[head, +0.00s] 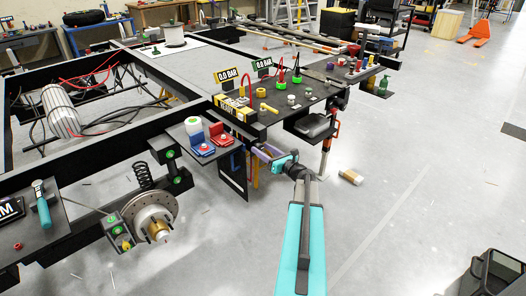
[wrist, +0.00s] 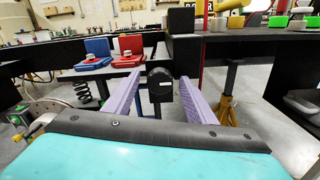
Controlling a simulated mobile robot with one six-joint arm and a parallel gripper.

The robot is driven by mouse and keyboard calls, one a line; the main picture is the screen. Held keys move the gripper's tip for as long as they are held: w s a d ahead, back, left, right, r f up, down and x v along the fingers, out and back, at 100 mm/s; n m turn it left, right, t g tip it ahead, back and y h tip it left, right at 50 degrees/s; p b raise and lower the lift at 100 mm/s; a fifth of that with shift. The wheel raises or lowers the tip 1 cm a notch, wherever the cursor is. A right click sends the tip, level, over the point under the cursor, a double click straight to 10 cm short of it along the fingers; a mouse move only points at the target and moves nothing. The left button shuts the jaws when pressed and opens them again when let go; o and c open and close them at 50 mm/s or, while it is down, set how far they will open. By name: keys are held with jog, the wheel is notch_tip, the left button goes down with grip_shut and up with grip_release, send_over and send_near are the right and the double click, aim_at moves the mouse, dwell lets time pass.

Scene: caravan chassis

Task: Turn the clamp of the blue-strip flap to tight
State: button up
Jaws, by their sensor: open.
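My gripper (head: 262,153) reaches in beside the black chassis frame in the head view, next to a dark hanging flap (head: 232,176) with a blue strip near its edge. In the wrist view my gripper (wrist: 160,88) has its two lavender fingers spread apart. A black round-ended part (wrist: 159,78) shows between the fingers, with a darker piece below it. It may be the flap's clamp, but I cannot tell its setting or whether the fingers touch it. In the head view the arm and fingers hide that spot.
A blue clamp-like block (head: 201,147) and a red one (head: 221,139) sit on a dark plate left of my gripper. A black bench (head: 300,98) with pressure signs stands behind. A jack stand (wrist: 229,100) is right of the fingers. Open floor lies at the right.

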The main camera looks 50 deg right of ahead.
jog(key=shift+s, duration=0.1)
jog(key=s+a+b, duration=0.1)
jog(key=s, duration=1.2)
jog(key=shift+s, duration=0.3)
